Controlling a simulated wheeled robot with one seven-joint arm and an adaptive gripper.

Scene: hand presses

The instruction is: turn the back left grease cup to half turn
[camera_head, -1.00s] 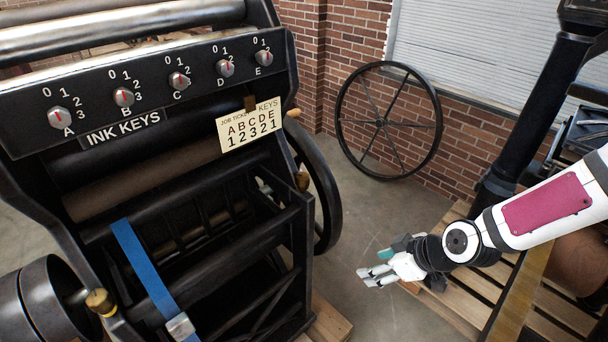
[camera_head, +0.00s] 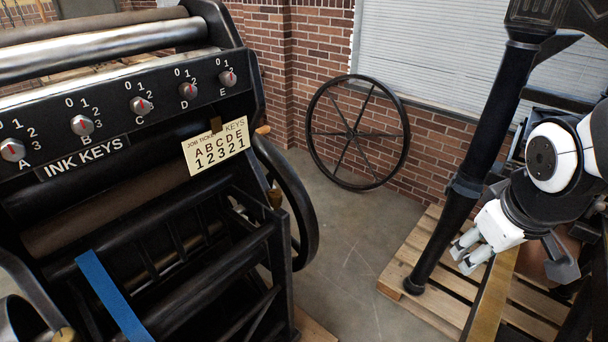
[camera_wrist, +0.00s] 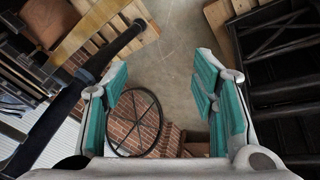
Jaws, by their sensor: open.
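The press with the ink keys (camera_head: 120,110) fills the left of the head view. A small brass fitting (camera_head: 275,198), possibly a grease cup, sits on its right side near the flywheel. Another brass piece (camera_head: 63,335) shows at the bottom left edge. I cannot tell whether either is the back left grease cup. My gripper (camera_head: 464,256) is at the right, above a pallet and well apart from both brass pieces. In the wrist view my gripper (camera_wrist: 160,75) has its teal-padded fingers spread, with nothing between them.
A black spoked wheel (camera_head: 357,132) leans on the brick wall. A second dark machine is partly hidden behind my arm. Concrete floor (camera_head: 345,255) is clear between press and pallet.

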